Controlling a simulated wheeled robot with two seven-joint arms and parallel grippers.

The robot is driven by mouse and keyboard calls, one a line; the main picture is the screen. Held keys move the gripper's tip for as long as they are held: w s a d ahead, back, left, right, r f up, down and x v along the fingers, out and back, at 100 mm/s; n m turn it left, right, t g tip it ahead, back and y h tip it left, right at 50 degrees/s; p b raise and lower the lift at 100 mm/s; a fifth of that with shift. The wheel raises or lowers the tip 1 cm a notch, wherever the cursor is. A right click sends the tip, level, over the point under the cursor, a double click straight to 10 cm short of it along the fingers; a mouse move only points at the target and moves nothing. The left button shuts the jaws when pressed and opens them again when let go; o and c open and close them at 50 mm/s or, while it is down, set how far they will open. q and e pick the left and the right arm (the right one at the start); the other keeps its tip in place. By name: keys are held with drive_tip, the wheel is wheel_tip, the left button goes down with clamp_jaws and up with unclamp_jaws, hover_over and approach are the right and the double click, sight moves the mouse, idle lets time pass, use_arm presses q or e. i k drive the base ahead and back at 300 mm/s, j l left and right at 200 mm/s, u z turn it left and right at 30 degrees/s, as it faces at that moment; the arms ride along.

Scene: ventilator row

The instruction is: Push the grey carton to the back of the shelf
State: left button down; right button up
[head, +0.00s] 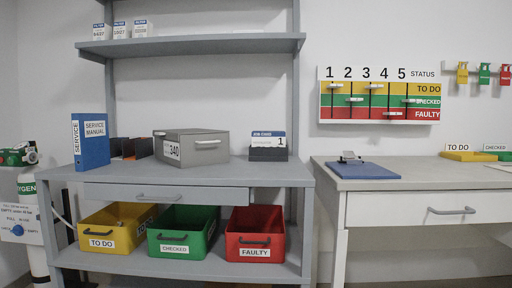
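The grey carton (191,147) stands on the wide grey shelf (230,176) at workbench height, near its middle. It has a white label reading 340 on its left end and a light handle on its front face. Neither of my grippers is in view.
A blue service manual binder (90,141) and dark holders (131,147) stand left of the carton. A dark box with a card (268,147) stands right. Yellow (118,228), green (183,231) and red (255,234) bins sit below. An upper shelf (200,44) overhangs.

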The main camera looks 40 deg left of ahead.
sight(194, 150)
drive_tip(key=u, duration=0.45)
drive_tip(key=l+u, duration=0.1)
drive_tip(key=u, duration=0.35)
drive_tip(key=i+u, duration=0.1)
drive_tip(key=u, duration=0.35)
drive_tip(key=l+u, duration=0.1)
drive_tip(key=u, duration=0.35)
drive_tip(key=l+u, duration=0.1)
drive_tip(key=u, duration=0.8)
